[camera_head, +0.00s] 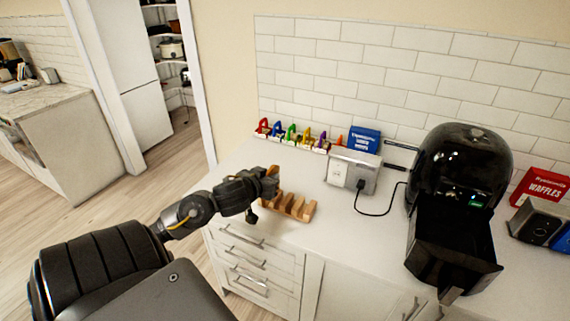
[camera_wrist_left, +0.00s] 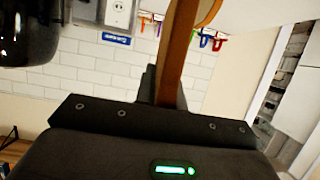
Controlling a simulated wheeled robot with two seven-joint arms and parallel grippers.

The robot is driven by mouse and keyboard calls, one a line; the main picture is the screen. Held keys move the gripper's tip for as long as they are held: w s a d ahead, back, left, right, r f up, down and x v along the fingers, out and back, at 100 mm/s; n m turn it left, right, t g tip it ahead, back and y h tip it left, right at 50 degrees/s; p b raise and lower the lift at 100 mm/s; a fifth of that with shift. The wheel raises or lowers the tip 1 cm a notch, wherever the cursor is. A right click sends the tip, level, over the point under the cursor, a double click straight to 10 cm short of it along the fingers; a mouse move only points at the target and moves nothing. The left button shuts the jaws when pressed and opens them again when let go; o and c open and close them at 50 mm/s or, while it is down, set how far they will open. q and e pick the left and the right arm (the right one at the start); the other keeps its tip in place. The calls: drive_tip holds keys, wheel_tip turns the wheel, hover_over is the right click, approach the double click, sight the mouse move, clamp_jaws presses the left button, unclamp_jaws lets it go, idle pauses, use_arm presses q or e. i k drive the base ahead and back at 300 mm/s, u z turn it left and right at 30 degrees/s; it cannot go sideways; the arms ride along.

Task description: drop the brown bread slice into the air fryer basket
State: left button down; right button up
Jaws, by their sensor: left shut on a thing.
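My left gripper (camera_head: 262,184) is shut on the brown bread slice (camera_head: 271,180), above the left end of a wooden slotted rack (camera_head: 287,208). In the left wrist view the slice (camera_wrist_left: 179,50) shows nearly edge-on, as a brown band standing up from between the jaws. The black air fryer (camera_head: 463,165) stands at the right of the counter. Its basket (camera_head: 452,262) is pulled out toward the front, well to the right of my left gripper. The basket's floor is dark, so I cannot tell what is inside. My right gripper is not in view.
A red waffles box (camera_head: 541,186) is at the far right. The counter front (camera_head: 350,235) is clear.

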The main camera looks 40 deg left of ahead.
sight(437, 243)
drive_tip(key=k, duration=1)
